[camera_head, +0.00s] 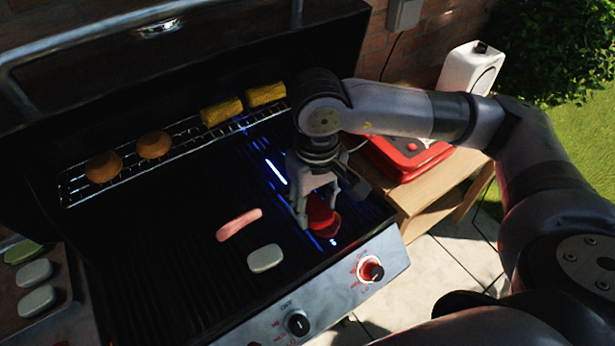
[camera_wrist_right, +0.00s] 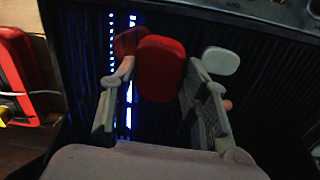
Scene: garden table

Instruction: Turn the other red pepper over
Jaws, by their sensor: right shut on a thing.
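My right gripper (camera_head: 318,206) is over the right part of the dark grill grate, pointing down. It is shut on a red pepper (camera_head: 320,212); in the right wrist view the pepper (camera_wrist_right: 160,68) shows between the two fingers. A second red pepper (camera_head: 331,229) lies right beside it on the grate, partly hidden by the held one. In the right wrist view this second pepper (camera_wrist_right: 126,42) shows behind the held one, to the left. Whether the held pepper touches the grate I cannot tell. My left gripper is not in view.
A pink sausage-like piece (camera_head: 239,224) and a pale slab (camera_head: 265,258) lie on the grate to the left. Two buns (camera_head: 153,145) and two corn pieces (camera_head: 222,111) sit on the raised rack. A red case (camera_head: 408,155) stands on the wooden side table. A tray (camera_head: 62,290) holds pale pieces.

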